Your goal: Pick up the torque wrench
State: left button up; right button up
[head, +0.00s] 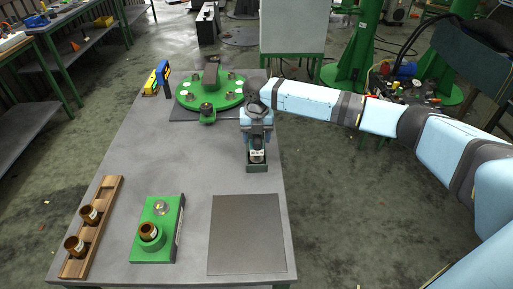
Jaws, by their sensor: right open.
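My right gripper (257,154) points down over the right edge of the grey table, and its jaws are open. Directly under it is a small dark green block or holder (257,168); whether anything stands in it between the fingers is hidden. A yellow and blue tool (164,80) stands at the table's far left corner, apart from my gripper. I cannot tell for certain which of these is the torque wrench. My left gripper is not in view.
A green round fixture (209,91) stands at the back of the table (205,165). In front are a wooden rack (104,205) with brown cups, a green block (172,214) with a brown cup, and a flat grey plate (247,235). The table's middle is clear.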

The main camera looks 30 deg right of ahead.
jog(key=shift+f, duration=0.25)
grip_shut()
jog(key=shift+r, duration=0.1)
